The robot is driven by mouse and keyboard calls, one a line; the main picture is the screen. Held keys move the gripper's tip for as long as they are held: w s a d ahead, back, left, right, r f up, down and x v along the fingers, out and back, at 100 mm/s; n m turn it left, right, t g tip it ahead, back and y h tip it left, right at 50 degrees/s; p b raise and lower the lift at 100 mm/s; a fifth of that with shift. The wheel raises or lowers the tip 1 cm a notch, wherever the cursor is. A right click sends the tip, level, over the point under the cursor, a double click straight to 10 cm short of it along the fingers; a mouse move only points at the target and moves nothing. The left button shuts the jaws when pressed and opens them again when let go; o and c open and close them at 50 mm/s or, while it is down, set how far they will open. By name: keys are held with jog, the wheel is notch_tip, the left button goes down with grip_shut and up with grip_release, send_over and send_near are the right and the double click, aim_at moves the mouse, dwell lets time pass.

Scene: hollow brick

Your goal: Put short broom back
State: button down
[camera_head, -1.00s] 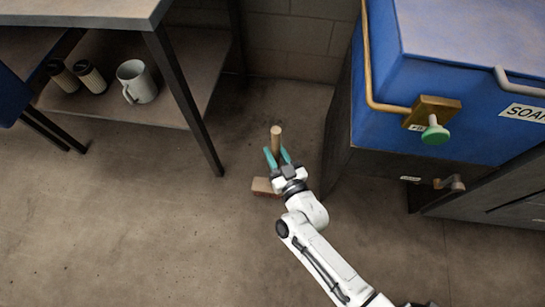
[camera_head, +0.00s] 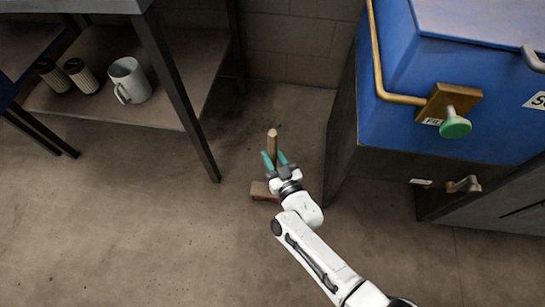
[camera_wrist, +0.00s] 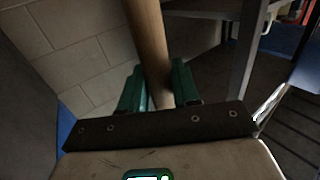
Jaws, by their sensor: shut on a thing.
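The short broom has a wooden handle (camera_head: 272,142) standing upright and a brown head (camera_head: 262,191) low near the floor, partly hidden behind my wrist. My gripper (camera_head: 274,161), with green fingers, is shut on the handle. In the wrist view the handle (camera_wrist: 151,45) rises between the green fingers (camera_wrist: 160,88), slightly tilted in the picture. I cannot tell whether the head touches the floor.
A blue tank (camera_head: 470,80) on a dark stand with a green knob (camera_head: 455,127) is close on the right. A shelf table (camera_head: 175,90) with a mug (camera_head: 129,80) and two ribbed cylinders stands left. A block wall (camera_head: 290,50) is behind. Floor in front is clear.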

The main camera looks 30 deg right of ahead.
jog(key=shift+f, duration=0.15)
jog(key=c, duration=0.8)
grip_release()
jog(key=s+p, duration=0.2)
jog(key=s, duration=1)
jog(key=shift+a+p, duration=0.15)
jog(key=shift+p, duration=0.25)
